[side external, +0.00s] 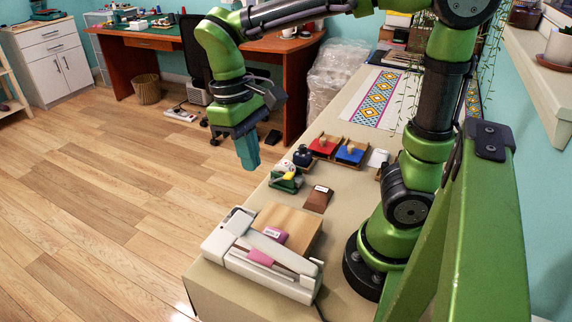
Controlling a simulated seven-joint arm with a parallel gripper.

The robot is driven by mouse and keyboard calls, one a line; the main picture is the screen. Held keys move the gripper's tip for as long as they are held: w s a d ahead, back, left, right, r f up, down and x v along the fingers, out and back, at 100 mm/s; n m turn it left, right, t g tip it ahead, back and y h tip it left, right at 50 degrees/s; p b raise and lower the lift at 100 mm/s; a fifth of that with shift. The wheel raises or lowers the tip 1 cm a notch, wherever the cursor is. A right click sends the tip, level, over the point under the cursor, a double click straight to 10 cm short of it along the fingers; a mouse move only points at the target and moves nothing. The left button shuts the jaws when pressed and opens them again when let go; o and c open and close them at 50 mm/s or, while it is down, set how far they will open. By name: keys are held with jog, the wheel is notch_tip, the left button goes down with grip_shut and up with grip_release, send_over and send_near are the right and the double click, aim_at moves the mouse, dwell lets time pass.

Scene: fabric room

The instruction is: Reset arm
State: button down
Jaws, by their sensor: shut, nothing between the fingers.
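My gripper (248,152) hangs from my green arm in the side external view, with its teal fingers pointing down. The fingers are together and hold nothing. The gripper appears in the air by the left edge of the beige work table (225,292), above and behind the small items on it. The fingertips look apart from everything.
A white machine (225,238) with a wooden board and pink pieces sits at the table's front. Behind it lie a brown block (317,199), a green holder (287,182), a red tray (323,146) and a blue tray (351,153). A patterned cloth (378,97) lies farther back.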

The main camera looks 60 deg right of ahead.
jog(key=s+d+m+t, duration=0.1)
jog(key=t, duration=0.2)
jog(key=s+d+r+m+t+y, duration=0.1)
jog(key=t, duration=0.2)
jog(key=s+d+m+t+y, duration=0.1)
jog(key=t, duration=0.2)
jog(key=shift+d+r+m, duration=0.2)
jog(key=shift+r+m, duration=0.1)
jog(key=shift+r, duration=0.05)
